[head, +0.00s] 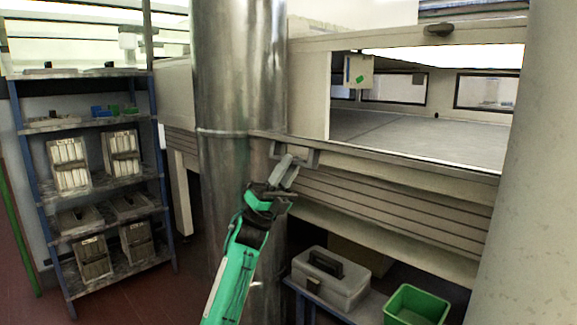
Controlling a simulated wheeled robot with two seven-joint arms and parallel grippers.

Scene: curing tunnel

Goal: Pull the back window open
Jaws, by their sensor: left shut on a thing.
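The curing tunnel's side has a large opening, with a grey flat bed (410,132) visible inside. A long pale rail (400,167) runs along the lower edge of this opening. A grey handle (312,155) sticks out at the rail's left end, beside the steel column. My left gripper (285,172), on a green arm from below, is shut on this handle. The finger contact is small and partly hidden. Two small windows (394,87) and (486,91) show in the tunnel's far wall. My right gripper is not in view.
A shiny steel column (225,90) stands close behind my left arm. A concrete pillar (535,200) blocks the right side. A shelf rack (95,125) with bins stands left. A grey case (330,280) and green bin (415,306) sit low right.

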